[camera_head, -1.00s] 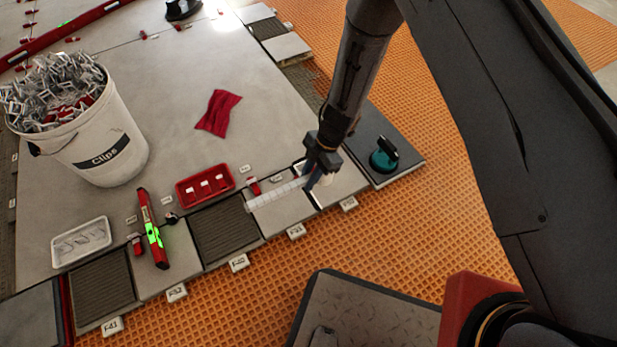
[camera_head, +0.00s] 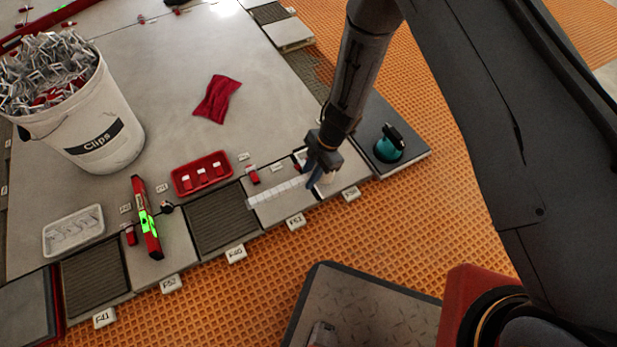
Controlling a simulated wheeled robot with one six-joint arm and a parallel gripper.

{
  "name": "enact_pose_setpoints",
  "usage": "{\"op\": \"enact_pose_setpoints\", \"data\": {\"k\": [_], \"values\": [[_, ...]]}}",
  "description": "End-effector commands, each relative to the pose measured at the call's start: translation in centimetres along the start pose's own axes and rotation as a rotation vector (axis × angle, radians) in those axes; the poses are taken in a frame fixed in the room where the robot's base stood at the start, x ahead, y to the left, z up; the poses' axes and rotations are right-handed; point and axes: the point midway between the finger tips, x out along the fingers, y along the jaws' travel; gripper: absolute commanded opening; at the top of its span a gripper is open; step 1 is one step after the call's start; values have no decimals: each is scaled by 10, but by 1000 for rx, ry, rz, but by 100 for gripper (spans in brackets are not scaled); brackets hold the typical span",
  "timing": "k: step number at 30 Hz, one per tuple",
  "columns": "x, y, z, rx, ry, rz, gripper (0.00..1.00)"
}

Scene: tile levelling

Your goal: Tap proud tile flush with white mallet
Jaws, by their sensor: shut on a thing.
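My gripper (camera_head: 316,176) is at the right end of the front row of tiles, pointing down. It is shut on the white mallet (camera_head: 327,177), of which only a small pale part shows beside the fingers. The rest of the mallet is hidden by the gripper. Below and around it are a grey tile (camera_head: 285,212) bearing a pale segmented strip (camera_head: 277,193) and another grey tile (camera_head: 347,176) to the right. A dark joint lies between these tiles. I cannot tell which tile stands proud, or whether the mallet touches one.
A white bucket of clips (camera_head: 105,155) stands at left. A red tray (camera_head: 203,174), a white tray (camera_head: 73,232), a red level tool with green marks (camera_head: 146,218) and a red cloth (camera_head: 217,99) lie on the tiles. A teal-and-black suction cup (camera_head: 389,145) sits on a dark slab at right.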

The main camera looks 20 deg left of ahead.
Motion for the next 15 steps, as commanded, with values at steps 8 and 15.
{"op": "enact_pose_setpoints", "data": {"k": [8,15], "values": [[-24,0,-10,1,0,1,0],[-21,0,-8,1,0,1,0]]}}
